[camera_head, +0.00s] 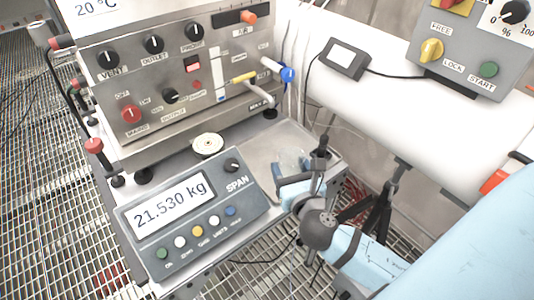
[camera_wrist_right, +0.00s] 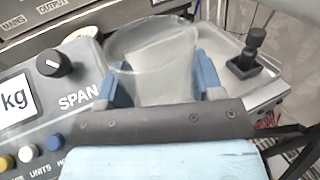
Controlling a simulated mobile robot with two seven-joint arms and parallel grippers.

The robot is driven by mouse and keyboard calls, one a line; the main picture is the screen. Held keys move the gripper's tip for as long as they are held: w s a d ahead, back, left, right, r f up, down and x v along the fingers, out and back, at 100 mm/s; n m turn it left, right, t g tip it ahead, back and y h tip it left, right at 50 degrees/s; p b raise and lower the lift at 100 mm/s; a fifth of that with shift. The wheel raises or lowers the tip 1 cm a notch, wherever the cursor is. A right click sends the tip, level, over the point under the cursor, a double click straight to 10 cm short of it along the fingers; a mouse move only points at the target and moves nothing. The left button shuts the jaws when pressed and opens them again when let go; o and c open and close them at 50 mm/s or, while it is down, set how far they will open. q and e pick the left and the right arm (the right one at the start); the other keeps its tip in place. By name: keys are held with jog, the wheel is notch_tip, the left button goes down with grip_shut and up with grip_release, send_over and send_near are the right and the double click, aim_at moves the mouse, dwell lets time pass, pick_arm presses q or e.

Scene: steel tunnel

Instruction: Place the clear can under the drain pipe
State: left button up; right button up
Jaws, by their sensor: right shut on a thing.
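The clear can (camera_wrist_right: 160,70) is see-through and sits between the blue fingertips of my right gripper (camera_wrist_right: 160,82) in the right wrist view. In the head view my right gripper (camera_head: 292,182) is over the right side of the scale's metal plate, and the can is too faint there to outline. A short metal pipe (camera_head: 262,93) sticks out of the steel panel's lower right, beside a blue-tipped valve (camera_head: 287,74); it looks like the drain pipe. My gripper is in front of and below this pipe, apart from it. My left gripper is not in view.
The scale (camera_head: 195,215) reads 21.530 kg, with its metal plate (camera_head: 262,150) behind the display. The steel panel (camera_head: 150,75) with knobs stands at the back. A black upright fitting (camera_wrist_right: 245,62) is close right of the can. A large white pipe (camera_head: 390,100) runs along the right.

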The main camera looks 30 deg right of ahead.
jog(key=shift+w+d+f, duration=0.15)
jog(key=shift+d+f, duration=0.2)
jog(key=shift+f, duration=0.4)
jog(key=shift+w+d+h+b, duration=0.15)
jog(key=shift+w+h+b, duration=0.1)
jog(key=shift+h+b, duration=0.05)
jog(key=f+x, duration=0.1)
jog(key=x, duration=0.4)
jog(key=f+b+x, duration=0.1)
jog(key=x, duration=0.5)
jog(key=f+b+x, duration=0.1)
jog(key=f+x, duration=0.1)
jog(key=x, duration=0.4)
jog(key=shift+w+d, duration=0.15)
jog(key=shift+w, duration=0.1)
jog(key=shift+r, duration=0.1)
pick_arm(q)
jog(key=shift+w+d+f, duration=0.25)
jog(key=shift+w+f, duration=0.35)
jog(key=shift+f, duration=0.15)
pick_arm(e)
jog(key=o, duration=1)
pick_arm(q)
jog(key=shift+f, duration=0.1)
